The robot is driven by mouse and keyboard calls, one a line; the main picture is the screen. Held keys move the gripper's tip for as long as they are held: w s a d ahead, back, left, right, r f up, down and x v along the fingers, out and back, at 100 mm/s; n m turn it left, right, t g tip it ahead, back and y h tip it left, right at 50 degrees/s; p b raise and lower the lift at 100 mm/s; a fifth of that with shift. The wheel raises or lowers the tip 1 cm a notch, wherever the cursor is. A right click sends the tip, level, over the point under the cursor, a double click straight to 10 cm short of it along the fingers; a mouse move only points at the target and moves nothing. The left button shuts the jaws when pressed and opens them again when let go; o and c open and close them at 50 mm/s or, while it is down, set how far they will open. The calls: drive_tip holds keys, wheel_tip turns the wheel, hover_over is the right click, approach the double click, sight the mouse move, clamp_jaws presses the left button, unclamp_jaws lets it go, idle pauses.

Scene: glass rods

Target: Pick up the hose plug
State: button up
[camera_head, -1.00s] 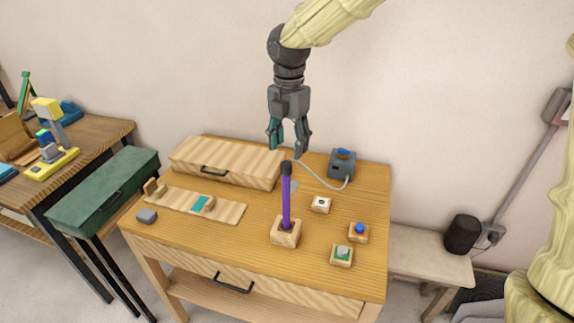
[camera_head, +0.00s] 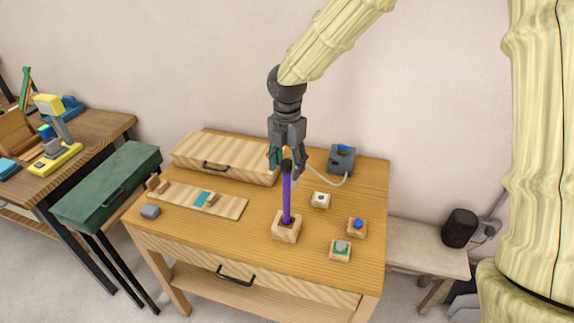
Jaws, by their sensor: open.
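A grey pump-like box (camera_head: 342,158) with a blue top stands at the back right of the wooden table. A pale hose (camera_head: 329,185) curves from it to the left, toward my gripper (camera_head: 283,166). The hose's plug end is hidden or too small to make out behind the fingers and the upright rod. My gripper points down, with its fingers low over the table, between the wooden case and the pump-like box. It is open, and I see nothing held. The dark tip of the rod overlaps the fingers in this view.
The purple rod (camera_head: 286,198) stands in a wooden block (camera_head: 286,232) in front of my gripper. A wooden case (camera_head: 225,159) lies at the left. Small button blocks (camera_head: 340,250) sit at the right. The table's front middle (camera_head: 240,238) is clear.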

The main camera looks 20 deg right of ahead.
sight(287, 161)
drive_tip(key=c, duration=1.1)
drive_tip(key=shift+w+r+b, duration=0.1)
drive_tip(key=shift+r+b, duration=0.45)
drive_tip(key=shift+r, duration=0.15)
wheel_tip(287, 161, up, 2)
drive_tip(key=shift+r+b, duration=0.1)
drive_tip(key=shift+b, duration=0.45)
drive_tip(key=s+a+b, duration=0.1)
drive_tip(key=s+a, duration=0.1)
drive_tip(key=s, duration=0.2)
drive_tip(key=s+a+r+b, duration=0.1)
drive_tip(key=s+a+b, duration=0.1)
drive_tip(key=s, duration=0.3)
drive_tip(key=s+a+b, duration=0.1)
drive_tip(key=s+a, duration=0.3)
drive_tip(key=s, duration=0.1)
drive_tip(key=shift+a+r+b, duration=0.1)
drive_tip(key=shift+r+b, duration=0.1)
drive_tip(key=shift+b, duration=0.15)
